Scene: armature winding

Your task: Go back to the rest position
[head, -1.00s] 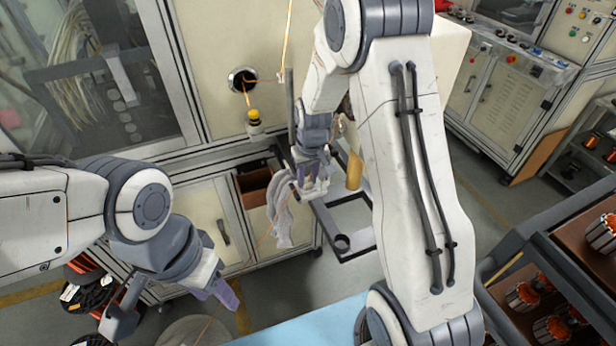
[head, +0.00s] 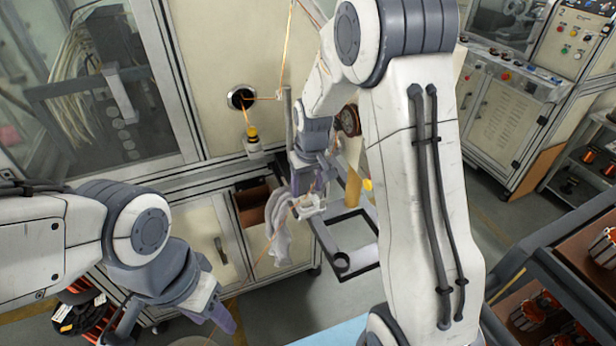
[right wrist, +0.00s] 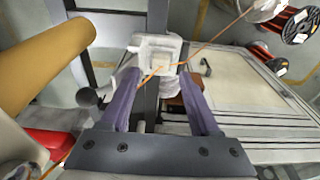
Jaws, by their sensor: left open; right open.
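My right gripper (head: 312,180) hangs in front of the machine cabinet, with purple fingers pointing down. Its fingers are apart, and it also shows open in the right wrist view (right wrist: 160,95). A small white fixture (right wrist: 158,52) shows beyond and between the fingertips, with a thin copper wire (right wrist: 205,42) running across it. I cannot tell whether the fingers touch the wire. My left gripper (head: 172,328) is at the lower left, angled downward and open, partly cut off by the bottom edge. Nothing shows in it.
A white cloth (head: 279,232) hangs by an open drawer. A tan cylinder (right wrist: 48,62) is close to my right gripper. A black frame (head: 355,262) stands below. Wire spools (head: 82,315) are at lower left. A rack with copper-wound parts (head: 535,310) is at right.

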